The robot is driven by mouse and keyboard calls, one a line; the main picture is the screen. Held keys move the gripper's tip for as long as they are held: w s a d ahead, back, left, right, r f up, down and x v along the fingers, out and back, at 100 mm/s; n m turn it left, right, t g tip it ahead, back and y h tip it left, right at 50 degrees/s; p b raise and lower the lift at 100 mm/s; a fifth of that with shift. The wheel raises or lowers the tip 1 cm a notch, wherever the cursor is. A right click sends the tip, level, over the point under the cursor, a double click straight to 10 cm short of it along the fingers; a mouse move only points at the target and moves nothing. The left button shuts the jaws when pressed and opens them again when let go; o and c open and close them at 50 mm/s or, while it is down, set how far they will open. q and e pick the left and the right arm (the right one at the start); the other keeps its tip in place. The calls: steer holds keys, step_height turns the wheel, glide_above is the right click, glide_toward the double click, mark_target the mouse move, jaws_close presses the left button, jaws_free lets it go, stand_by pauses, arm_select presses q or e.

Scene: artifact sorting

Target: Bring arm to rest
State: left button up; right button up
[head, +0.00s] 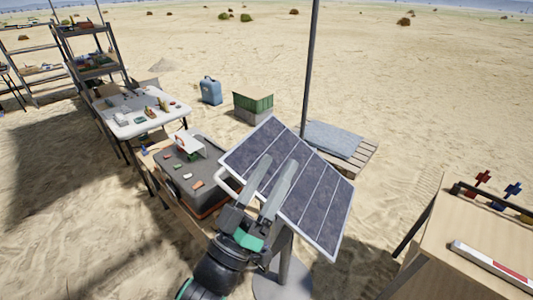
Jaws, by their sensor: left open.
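My left gripper (271,182) shows at the lower middle of the head view, with its arm coming in from the bottom edge. Its two long grey fingers are apart, with nothing seen between them. The fingers overlap a tilted solar panel (322,205) in the picture. I cannot tell whether they touch it. My right gripper is not in view.
Left of the panel, a grey case (172,182) bears small pieces. Behind it are a white table (128,126) with several small objects and metal shelves. A green crate (253,104) and blue jug (211,90) stand on sand. A wooden table (450,235) is at right.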

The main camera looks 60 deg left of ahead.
arm_select(q)
steer(key=shift+d+r, duration=0.1)
steer(key=shift+r, duration=0.8)
